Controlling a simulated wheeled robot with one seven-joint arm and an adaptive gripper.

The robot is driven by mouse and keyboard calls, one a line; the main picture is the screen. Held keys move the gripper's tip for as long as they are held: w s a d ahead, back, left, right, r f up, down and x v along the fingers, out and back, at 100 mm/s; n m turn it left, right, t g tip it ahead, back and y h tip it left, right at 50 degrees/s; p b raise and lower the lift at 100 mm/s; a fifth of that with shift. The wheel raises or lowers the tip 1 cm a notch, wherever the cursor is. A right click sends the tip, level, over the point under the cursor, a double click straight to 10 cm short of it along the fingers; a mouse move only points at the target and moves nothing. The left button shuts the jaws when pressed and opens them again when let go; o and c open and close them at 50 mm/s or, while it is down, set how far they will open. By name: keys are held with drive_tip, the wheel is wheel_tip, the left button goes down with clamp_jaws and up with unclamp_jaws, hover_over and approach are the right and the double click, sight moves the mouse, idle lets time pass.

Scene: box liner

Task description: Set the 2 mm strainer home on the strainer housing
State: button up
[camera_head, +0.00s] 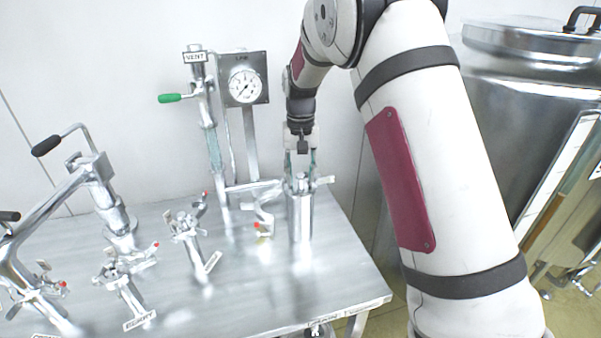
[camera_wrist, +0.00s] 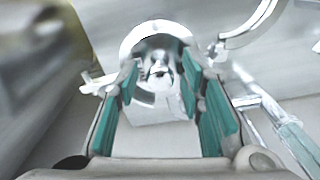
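The strainer housing (camera_head: 300,217) appears to be the upright polished cylinder near the right end of the bench. My gripper (camera_head: 301,164) points down just above its top. In the wrist view, my gripper (camera_wrist: 160,72) has its two teal-padded fingers apart. A small shiny knob (camera_wrist: 158,70) shows between the fingertips, with visible gaps on both sides. A round metal rim (camera_wrist: 155,29) surrounds it. I cannot tell whether the knob belongs to the 2 mm strainer or how deep that part sits. No other strainer can be made out.
A gauge (camera_head: 244,87) and a vent pipe with a green handle (camera_head: 171,98) stand behind. Several valve fittings with red tips occupy the bench (camera_head: 250,300) to the left. A large steel tank (camera_head: 500,110) stands at the right. The bench's front right is clear.

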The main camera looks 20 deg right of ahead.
idle(0.3)
wheel_tip(320, 180, up, 12)
drive_tip(key=s+r+t, duration=0.1)
drive_tip(key=s+r, duration=0.5)
drive_tip(key=s, duration=0.1)
drive_tip(key=s+r+n+t, duration=0.2)
drive_tip(key=s+r+t, duration=0.15)
drive_tip(key=s, duration=1.35)
drive_tip(key=s+f+t, duration=0.1)
drive_tip(key=s+f, duration=0.2)
drive_tip(key=s, duration=0.8)
drive_tip(key=shift+f+n, duration=0.2)
drive_tip(key=shift+n, duration=0.2)
